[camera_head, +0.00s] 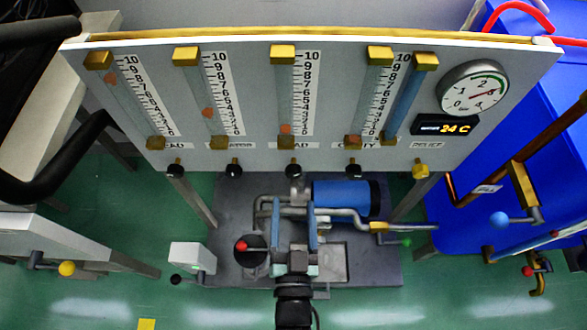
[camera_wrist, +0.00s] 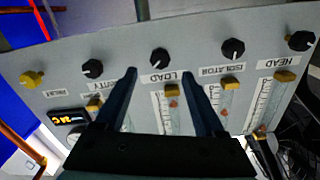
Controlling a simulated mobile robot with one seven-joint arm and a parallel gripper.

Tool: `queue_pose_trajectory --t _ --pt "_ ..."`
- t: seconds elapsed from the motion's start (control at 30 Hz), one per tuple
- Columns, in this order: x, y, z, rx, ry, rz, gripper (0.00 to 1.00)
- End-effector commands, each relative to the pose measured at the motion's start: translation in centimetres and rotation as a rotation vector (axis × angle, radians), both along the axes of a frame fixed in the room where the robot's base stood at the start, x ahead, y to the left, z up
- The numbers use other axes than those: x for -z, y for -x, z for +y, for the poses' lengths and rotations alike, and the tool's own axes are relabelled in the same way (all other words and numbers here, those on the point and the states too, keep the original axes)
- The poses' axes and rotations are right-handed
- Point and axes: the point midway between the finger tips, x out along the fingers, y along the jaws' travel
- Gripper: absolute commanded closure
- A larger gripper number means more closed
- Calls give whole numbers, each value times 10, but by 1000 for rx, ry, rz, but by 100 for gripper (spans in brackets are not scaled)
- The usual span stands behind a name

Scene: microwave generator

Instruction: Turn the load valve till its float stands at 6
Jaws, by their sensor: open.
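The load valve's black knob (camera_head: 294,170) is the middle one in the row under the panel. In the wrist view the knob (camera_wrist: 160,56) sits above its LOAD label (camera_wrist: 166,77), which appears upside down. The load tube's orange float (camera_head: 285,129) is low on its scale, around 1; the float also shows in the wrist view (camera_wrist: 173,104). My gripper (camera_head: 294,205) is open and empty, below the knob in the head view. In the wrist view its fingertips (camera_wrist: 159,73) are spread either side of the knob's line, and the knob lies just beyond them, not gripped.
A yellow knob (camera_head: 421,171) is at the right end. A dial gauge (camera_head: 472,88) and a display reading 24 C (camera_head: 445,126) are on the right. A blue motor (camera_head: 345,198) stands below.

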Motion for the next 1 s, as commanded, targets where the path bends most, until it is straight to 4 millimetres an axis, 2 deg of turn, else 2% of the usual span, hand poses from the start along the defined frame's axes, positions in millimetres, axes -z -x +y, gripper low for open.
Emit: queue_pose_trajectory --t 0.03,0.2,0.4,0.6,0.83,0.87,1.0 --pt "0 -13 0 0 0 -5 29" --pt "1 -47 0 0 0 -4 29" --pt "0 -74 0 0 0 -1 29" --pt "0 -84 0 0 0 0 29" --pt "0 -84 0 0 0 0 29" --pt "0 -84 0 0 0 0 31" --pt "0 -84 0 0 0 0 56"
